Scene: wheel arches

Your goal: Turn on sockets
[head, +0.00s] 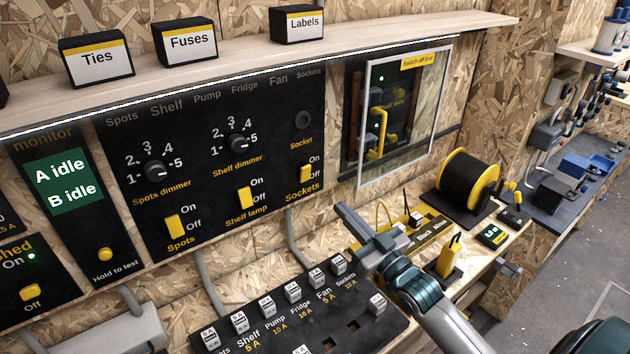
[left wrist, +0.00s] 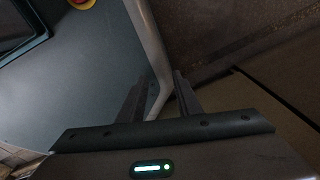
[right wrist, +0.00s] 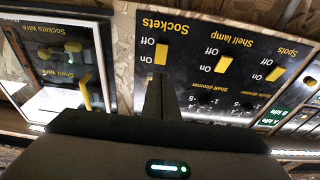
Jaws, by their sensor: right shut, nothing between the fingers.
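The yellow Sockets switch (head: 306,172) is at the right end of the black panel, with On printed above Off beside it. It sits beside the Off label, as do its neighbours. A dark round fitting (head: 303,119) labelled Socket is above it. My right gripper (head: 343,208) is shut and empty, below and to the right of the switch in the head view. In the right wrist view the panel is upside down, and the Sockets switch (right wrist: 161,54) lies just beyond the fingertips (right wrist: 162,82); contact cannot be told. My left gripper (left wrist: 158,90) is open, away from the panel.
The Shelf lamp switch (head: 244,197) and Spots switch (head: 175,226) are to the left. A clear-fronted case (head: 402,110) with yellow handles is to the right. A breaker board (head: 270,335) and cable reel (head: 466,187) stand below. A shelf (head: 250,58) overhangs the panel.

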